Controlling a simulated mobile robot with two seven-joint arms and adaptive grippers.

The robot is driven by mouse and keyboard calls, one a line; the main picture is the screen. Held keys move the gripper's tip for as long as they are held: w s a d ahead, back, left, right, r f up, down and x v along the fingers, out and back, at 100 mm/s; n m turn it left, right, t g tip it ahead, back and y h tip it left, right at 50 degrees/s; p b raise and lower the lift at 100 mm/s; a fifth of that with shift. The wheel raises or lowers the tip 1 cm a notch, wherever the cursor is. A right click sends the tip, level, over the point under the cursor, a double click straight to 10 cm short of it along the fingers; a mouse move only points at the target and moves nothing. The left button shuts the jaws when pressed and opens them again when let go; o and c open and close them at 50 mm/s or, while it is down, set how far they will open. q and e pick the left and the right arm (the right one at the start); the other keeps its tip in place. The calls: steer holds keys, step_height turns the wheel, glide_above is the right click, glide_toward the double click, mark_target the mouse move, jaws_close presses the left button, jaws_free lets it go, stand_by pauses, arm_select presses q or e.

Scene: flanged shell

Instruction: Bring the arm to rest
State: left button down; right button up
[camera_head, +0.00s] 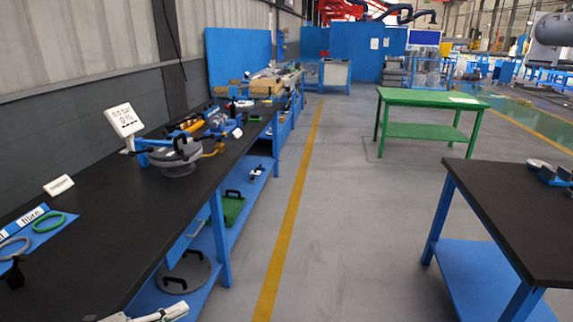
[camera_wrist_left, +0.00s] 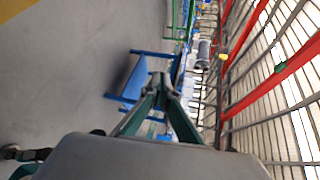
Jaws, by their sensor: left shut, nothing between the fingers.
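My left gripper (camera_wrist_left: 158,82) shows in the left wrist view with its two dark green fingers drawn together at the tips and nothing between them. Beyond the fingertips are only distant floor, blue frames and the hall's far side, out of focus. In the head view a white piece of my left arm shows at the bottom edge, in front of the black-topped bench (camera_head: 95,245). It touches nothing that I can make out.
On the bench stand a grey round flanged part (camera_head: 178,160) with a blue clamp, a pressure display (camera_head: 124,120) and a blue mat (camera_head: 40,235) with rings. A round lid (camera_head: 187,272) lies on the lower shelf. A green table (camera_head: 430,97) stands beyond open floor; a black table (camera_head: 515,215) is right.

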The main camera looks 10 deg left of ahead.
arm_select(q)
steer(key=s+a+f+n+g+y, duration=0.35)
steer(key=s+n+y, duration=0.3)
steer(key=n, duration=0.25)
steer(key=s+a+f+n+g+y, duration=0.2)
steer(key=s+f+n+y, duration=0.3)
steer(key=s+n, duration=0.4)
steer(key=w+d+f+n+t+h, duration=0.1)
steer(key=d+f+h, duration=0.2)
steer(key=d+f, duration=0.3)
steer(key=w+d+f+n+t+h, duration=0.1)
steer(key=d+f+n+t+h, duration=0.1)
steer(key=d+f, duration=0.4)
steer(key=d+h, duration=0.1)
steer(key=d, duration=0.3)
steer(key=shift+w+f+n, duration=0.3)
